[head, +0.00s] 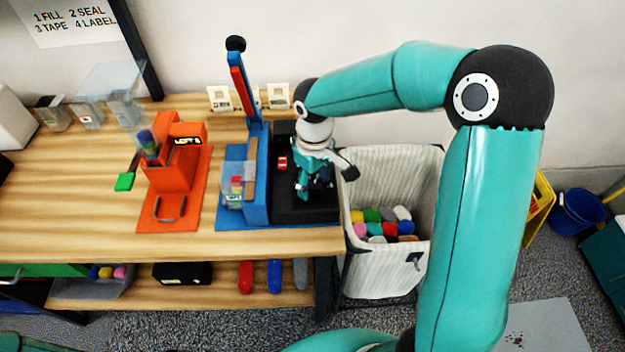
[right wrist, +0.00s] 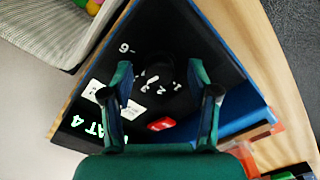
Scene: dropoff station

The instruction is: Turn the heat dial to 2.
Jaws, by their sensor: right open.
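The heat dial (right wrist: 158,72) is a round black knob with a small white mark, on the black panel (right wrist: 195,45) of the blue sealing station (head: 257,180). White numbers stand around it; which one the mark points at is hard to tell. White lettering ending in "AT 4" is partly hidden by a finger. My right gripper (right wrist: 160,78) is open, its two fingers on either side of the dial with visible gaps; contact is not visible. In the head view the right gripper (head: 314,188) hangs over the black panel and hides the dial. My left gripper is out of view.
A red switch (right wrist: 161,124) sits on the panel near the dial. The blue station has an upright lever (head: 241,85). An orange machine (head: 173,165) stands to its left. A striped bin (head: 350,240) of colored items stands right of the table (head: 70,195).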

